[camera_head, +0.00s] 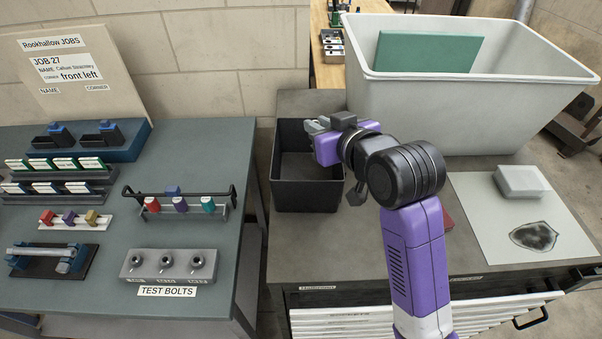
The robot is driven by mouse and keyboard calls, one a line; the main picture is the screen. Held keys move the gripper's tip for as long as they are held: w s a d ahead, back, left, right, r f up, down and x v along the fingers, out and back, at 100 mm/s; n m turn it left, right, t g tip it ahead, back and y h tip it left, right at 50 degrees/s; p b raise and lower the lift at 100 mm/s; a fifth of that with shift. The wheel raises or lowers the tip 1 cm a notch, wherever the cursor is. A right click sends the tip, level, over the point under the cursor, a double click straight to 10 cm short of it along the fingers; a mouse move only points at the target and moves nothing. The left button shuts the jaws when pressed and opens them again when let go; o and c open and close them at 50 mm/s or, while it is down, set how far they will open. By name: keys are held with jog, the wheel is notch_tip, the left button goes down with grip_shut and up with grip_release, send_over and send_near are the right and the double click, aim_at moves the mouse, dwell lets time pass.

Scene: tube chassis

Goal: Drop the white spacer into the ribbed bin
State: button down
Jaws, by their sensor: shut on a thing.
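My gripper (318,126) is at the end of my purple arm, over the rear right part of a black open bin (308,196). It is shut on a small pale piece, which looks like the white spacer, but the fingers and my wrist make its shape hard to tell. The bin stands on the grey bench, at the edge nearest the left table. I take it for the ribbed bin, though ribs on its walls are not clear at this size. My gripper and wrist hide part of its rear right rim. The part of its inside that shows is dark, with nothing clear in it.
A large white tub (440,118) with a green panel (428,52) stands behind my arm. A pale block (522,181) lies on a light sheet (490,240) at right. The left table (70,301) carries racks, coloured parts and test bolts (168,265). A drawer stands open in front.

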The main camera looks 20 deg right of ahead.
jog(key=shift+d+f+b, duration=0.1)
jog(key=shift+f+b, duration=1.8)
jog(key=shift+f, duration=0.25)
jog(key=c, duration=1.3)
grip_release()
jog(key=shift+o, duration=0.2)
jog(key=shift+s, duration=0.1)
jog(key=v, duration=0.7)
jog(key=shift+s+r, duration=0.2)
jog(key=shift+s, duration=0.15)
